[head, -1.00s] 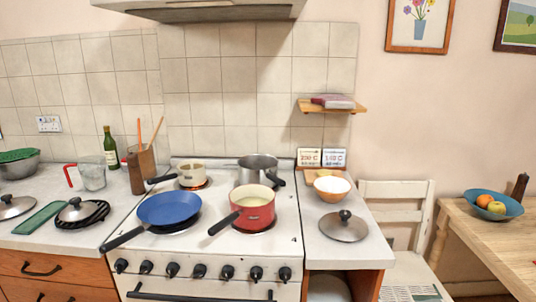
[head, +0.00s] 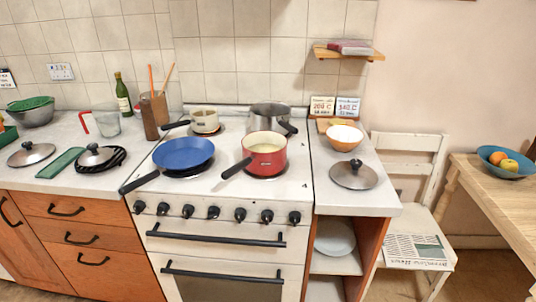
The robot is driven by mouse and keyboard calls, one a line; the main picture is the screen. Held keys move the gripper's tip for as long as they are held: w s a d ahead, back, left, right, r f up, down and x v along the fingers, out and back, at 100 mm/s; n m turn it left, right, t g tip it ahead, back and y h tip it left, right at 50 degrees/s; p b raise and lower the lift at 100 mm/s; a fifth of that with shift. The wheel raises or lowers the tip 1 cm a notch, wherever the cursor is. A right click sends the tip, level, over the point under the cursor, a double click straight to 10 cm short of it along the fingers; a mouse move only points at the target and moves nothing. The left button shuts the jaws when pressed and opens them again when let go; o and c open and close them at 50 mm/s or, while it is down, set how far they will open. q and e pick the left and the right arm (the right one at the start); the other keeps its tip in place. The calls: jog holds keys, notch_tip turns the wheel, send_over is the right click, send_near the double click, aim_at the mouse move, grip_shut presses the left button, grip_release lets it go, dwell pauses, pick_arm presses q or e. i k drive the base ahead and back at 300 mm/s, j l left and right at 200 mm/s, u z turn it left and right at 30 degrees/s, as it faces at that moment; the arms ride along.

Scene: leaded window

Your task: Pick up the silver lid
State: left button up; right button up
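One silver lid (head: 368,180) lies flat on the counter right of the stove, in front of an orange-and-white bowl. Another silver lid (head: 20,158) lies flat at the far left of the left counter. Which one the task means cannot be told from the view alone. Neither of my grippers is in view.
The white stove (head: 290,193) holds a blue frying pan (head: 184,152), a red saucepan (head: 268,160), a cream pot (head: 205,121) and a steel pot (head: 266,116). The orange-and-white bowl (head: 343,142) is behind the right lid. A white chair (head: 412,143) and wooden table (head: 510,200) stand right.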

aim_at(353, 173)
jog(key=j+z, duration=0.15)
jog(key=j, duration=0.4)
jog(key=i+j+z, duration=0.1)
jog(key=j, duration=0.5)
jog(key=j+z, duration=0.15)
jog(key=j, duration=0.4)
jog(key=j+z, duration=0.15)
jog(key=j, duration=0.4)
jog(key=k+j+z, duration=0.1)
jog(key=j, duration=0.45)
jog(key=j+z, duration=0.15)
jog(key=j, duration=0.4)
jog(key=k+j+z, duration=0.15)
jog(key=j, duration=0.4)
jog(key=k+j+z, duration=0.1)
jog(key=j, duration=0.45)
jog(key=i+l, duration=0.25)
jog(key=l, duration=0.2)
jog(key=i+l, duration=0.25)
jog(key=l, duration=0.2)
jog(key=i+l, duration=0.2)
jog(key=l, duration=0.2)
jog(key=i+l, duration=0.25)
jog(key=l, duration=0.2)
jog(key=i+l, duration=0.25)
jog(key=l, duration=0.2)
jog(key=i+l, duration=0.25)
jog(key=l, duration=0.2)
jog(key=i+l, duration=0.25)
jog(key=l, duration=0.15)
